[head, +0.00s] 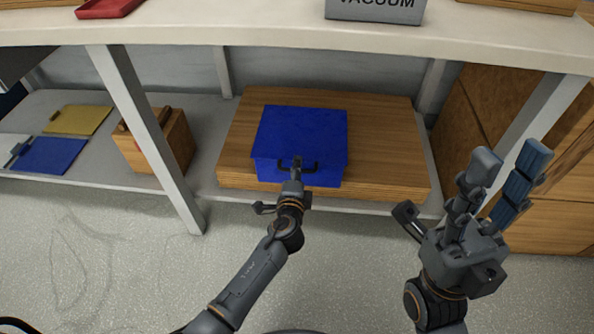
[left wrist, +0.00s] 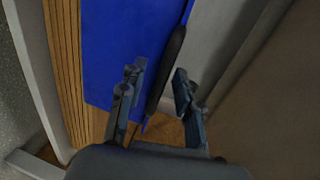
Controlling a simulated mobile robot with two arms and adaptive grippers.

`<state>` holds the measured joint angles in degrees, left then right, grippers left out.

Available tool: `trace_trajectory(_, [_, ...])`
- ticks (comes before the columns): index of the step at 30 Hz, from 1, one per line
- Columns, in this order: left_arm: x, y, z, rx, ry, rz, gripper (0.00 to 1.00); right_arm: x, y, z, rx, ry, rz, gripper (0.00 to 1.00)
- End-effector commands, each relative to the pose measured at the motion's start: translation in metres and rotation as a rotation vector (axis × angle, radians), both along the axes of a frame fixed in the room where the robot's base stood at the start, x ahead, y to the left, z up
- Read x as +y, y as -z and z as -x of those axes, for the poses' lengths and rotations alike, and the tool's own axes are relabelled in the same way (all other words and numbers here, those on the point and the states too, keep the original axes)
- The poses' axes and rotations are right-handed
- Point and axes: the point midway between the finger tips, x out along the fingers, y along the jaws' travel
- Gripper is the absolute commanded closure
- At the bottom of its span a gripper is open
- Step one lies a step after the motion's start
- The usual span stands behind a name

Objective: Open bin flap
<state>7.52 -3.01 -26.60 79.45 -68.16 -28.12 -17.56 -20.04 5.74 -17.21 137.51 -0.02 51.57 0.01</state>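A blue bin (head: 300,132) sits on a wooden board on the lower shelf, its flap closed as far as I can see. A black handle (head: 312,167) is on its front face. My left gripper (head: 290,175) is at the handle, its fingers partly covering it in the head view. In the left wrist view, the dark handle (left wrist: 170,62) runs between the two spread fingers of my left gripper (left wrist: 158,85). Contact cannot be told. My right gripper (head: 462,190) is open and empty, to the right and in front of the shelf.
The worktop (head: 250,30) overhangs the shelf. Its white front legs stand left (head: 150,140) and right (head: 525,140) of the bin. A wooden block (head: 160,143) and blue and yellow flat pieces lie left on the shelf. Wooden boxes (head: 545,225) stand at right. The floor in front is clear.

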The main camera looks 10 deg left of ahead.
Motion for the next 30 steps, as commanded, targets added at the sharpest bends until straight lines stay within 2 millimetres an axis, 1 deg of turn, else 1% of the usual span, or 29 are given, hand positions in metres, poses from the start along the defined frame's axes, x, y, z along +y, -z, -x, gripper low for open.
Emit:
trace_trajectory(3, [0.000,0.000,0.000,0.000,0.000,0.000,0.67,0.000,0.000,0.000,0.000,0.000,0.000,0.60])
trace_trajectory(4, [0.000,0.000,0.000,0.000,0.000,0.000,0.69,0.000,0.000,0.000,0.000,0.000,0.000,0.60])
trace_trajectory(5, [0.000,0.000,0.000,0.000,0.000,0.000,0.75,0.000,0.000,0.000,0.000,0.000,0.000,0.60])
trace_trajectory(6, [0.000,0.000,0.000,0.000,0.000,0.000,0.83,0.000,0.000,0.000,0.000,0.000,0.000,0.60])
trace_trajectory(8, [0.000,0.000,0.000,0.000,0.000,0.000,0.96,0.000,0.000,0.000,0.001,0.000,0.000,0.60])
trace_trajectory(9, [0.000,0.000,0.000,0.000,0.000,0.000,1.00,0.000,0.000,0.000,0.001,0.000,0.000,0.60])
trace_trajectory(22, [0.000,-0.001,0.001,0.003,0.000,0.000,1.00,0.000,-0.002,0.000,0.001,0.000,0.000,0.60])
trace_trajectory(30, [0.000,-0.006,0.001,0.019,0.000,0.000,1.00,0.000,-0.014,0.000,0.001,0.000,0.000,0.60])
